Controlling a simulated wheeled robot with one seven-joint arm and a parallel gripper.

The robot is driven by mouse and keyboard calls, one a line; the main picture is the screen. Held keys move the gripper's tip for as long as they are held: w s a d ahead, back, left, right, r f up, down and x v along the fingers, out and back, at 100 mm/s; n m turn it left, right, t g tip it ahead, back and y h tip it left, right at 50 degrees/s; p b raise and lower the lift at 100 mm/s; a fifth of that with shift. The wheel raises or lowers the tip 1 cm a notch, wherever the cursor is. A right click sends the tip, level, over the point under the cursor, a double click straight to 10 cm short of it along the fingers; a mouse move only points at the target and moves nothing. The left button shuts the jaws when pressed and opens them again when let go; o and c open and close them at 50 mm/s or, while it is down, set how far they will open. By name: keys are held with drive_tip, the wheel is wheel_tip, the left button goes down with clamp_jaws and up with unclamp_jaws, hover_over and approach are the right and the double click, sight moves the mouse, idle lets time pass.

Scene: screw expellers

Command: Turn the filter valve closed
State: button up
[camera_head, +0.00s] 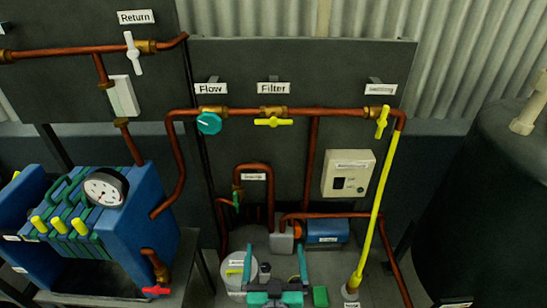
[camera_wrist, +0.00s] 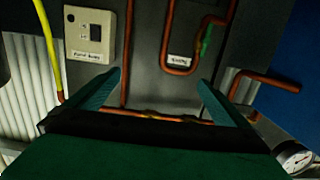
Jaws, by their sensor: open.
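The filter valve (camera_head: 273,122) has a yellow handle lying horizontal, along the copper pipe, under the "Filter" label (camera_head: 273,88). My gripper (camera_head: 275,264) is at the bottom middle of the head view, well below the valve in the picture, with its two teal fingers apart and nothing between them. In the wrist view, my gripper (camera_wrist: 160,84) shows its open fingers on either side of the scene, and the picture is upside down. A copper pipe with a small yellowish part (camera_wrist: 150,118) runs low between the fingers; the gripper body hides some of it.
The flow valve (camera_head: 209,123) has a teal handle to the left. Another yellow valve (camera_head: 382,122) hangs at the right above a yellow hose (camera_head: 378,200). A switch box (camera_head: 349,174) is on the panel. A blue filter press (camera_head: 130,215) stands left, a dark tank (camera_head: 490,200) right.

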drive_tip(key=w+r, duration=1)
drive_tip(key=r, duration=0.1)
drive_tip(key=t, duration=0.1)
approach(273, 122)
drive_tip(key=w, duration=1)
drive_tip(key=shift+w+f, duration=0.1)
drive_tip(key=shift+w, duration=0.3)
drive_tip(key=c, duration=0.9)
drive_tip(key=shift+c, duration=0.2)
